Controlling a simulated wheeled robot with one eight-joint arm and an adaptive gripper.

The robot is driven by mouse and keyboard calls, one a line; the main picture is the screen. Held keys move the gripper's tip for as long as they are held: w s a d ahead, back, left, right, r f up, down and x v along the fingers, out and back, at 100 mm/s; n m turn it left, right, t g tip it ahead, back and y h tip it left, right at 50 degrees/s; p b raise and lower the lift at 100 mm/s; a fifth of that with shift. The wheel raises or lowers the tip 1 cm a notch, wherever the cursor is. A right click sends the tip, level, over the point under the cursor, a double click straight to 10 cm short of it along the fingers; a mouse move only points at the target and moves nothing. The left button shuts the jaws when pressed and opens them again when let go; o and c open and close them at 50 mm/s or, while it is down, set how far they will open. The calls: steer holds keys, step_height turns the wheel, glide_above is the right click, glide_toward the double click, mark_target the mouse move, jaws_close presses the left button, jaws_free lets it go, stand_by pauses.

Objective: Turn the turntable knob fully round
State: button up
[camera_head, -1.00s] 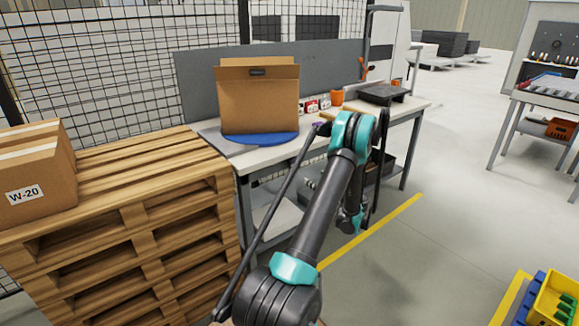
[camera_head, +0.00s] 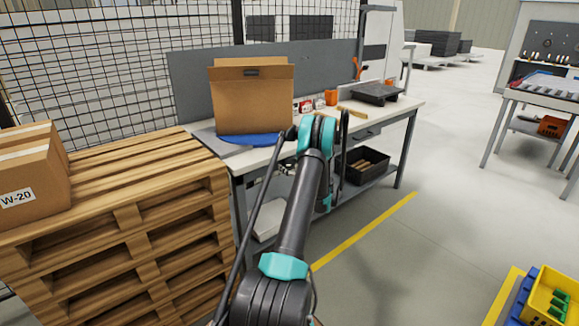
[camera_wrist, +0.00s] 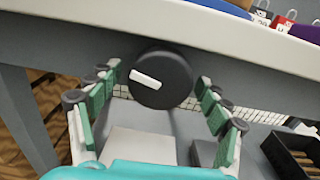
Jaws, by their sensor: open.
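The turntable knob is a round black dial (camera_wrist: 161,78) with a white pointer bar, on the grey front rail of the workbench in the wrist view. The bar lies slightly tilted, close to level. My gripper (camera_wrist: 160,95) is open, its green-padded fingers apart on the left and right of the knob; I cannot tell whether they touch it. The blue turntable (camera_head: 250,140) sits on the bench top with an open cardboard box (camera_head: 252,105) on it. In the head view my arm hides the knob and gripper.
The workbench top (camera_head: 400,106) carries a black tray (camera_head: 376,94) and an orange cup (camera_head: 331,97). A black bin (camera_head: 366,165) sits on the lower shelf. A pallet stack (camera_head: 130,200) with a carton (camera_head: 30,170) stands at left.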

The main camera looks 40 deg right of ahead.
steer(key=c, duration=1.1)
steer(key=shift+n, duration=1.6)
steer(key=o, duration=1.1)
steer(key=s, duration=1.2)
steer(key=shift+d, duration=0.45)
